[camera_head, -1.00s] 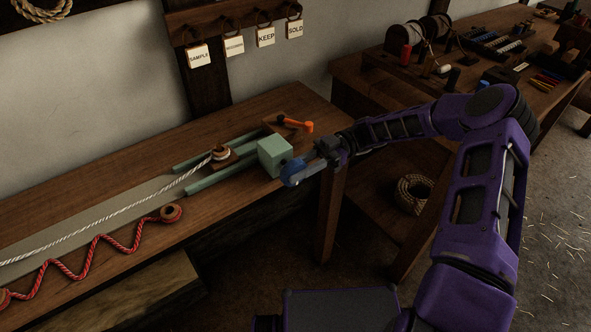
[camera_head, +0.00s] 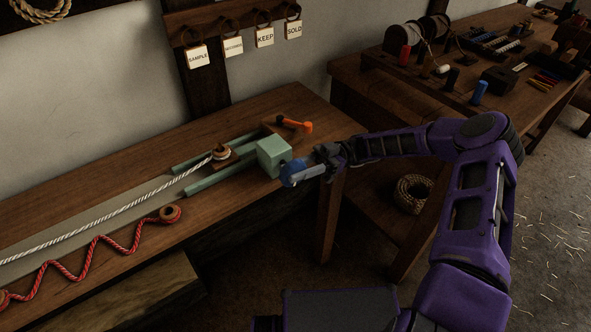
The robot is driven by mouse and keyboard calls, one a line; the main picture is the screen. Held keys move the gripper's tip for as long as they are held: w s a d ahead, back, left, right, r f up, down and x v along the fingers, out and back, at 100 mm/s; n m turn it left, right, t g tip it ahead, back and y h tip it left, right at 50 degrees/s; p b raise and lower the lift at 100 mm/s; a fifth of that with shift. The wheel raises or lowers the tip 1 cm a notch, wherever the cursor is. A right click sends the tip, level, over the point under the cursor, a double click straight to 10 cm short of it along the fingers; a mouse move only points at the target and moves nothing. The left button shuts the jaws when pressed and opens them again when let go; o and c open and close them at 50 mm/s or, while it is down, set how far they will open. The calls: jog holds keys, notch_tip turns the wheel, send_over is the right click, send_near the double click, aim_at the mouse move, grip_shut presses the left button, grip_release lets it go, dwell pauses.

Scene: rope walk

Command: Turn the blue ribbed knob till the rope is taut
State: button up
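The blue ribbed knob (camera_head: 288,174) sticks out from the right side of the pale green block (camera_head: 273,157) at the bench's right end. My gripper (camera_head: 298,174) is at the knob, with its fingers around or against it. The fingers look closed on the knob, though they cover part of it. The white rope (camera_head: 105,216) runs along the grey strip to a wooden spool (camera_head: 221,152) on the sliding carriage between two green rails (camera_head: 216,183). The rope has a slight curve near the carriage.
A red rope (camera_head: 87,255) zigzags between wooden posts along the front of the bench. A second bench (camera_head: 372,84) with spools stands at the back right. A rope coil (camera_head: 412,194) lies below it.

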jog(key=o, duration=0.4)
jog(key=shift+c, duration=0.2)
jog(key=v, duration=1.2)
jog(key=shift+r, duration=0.1)
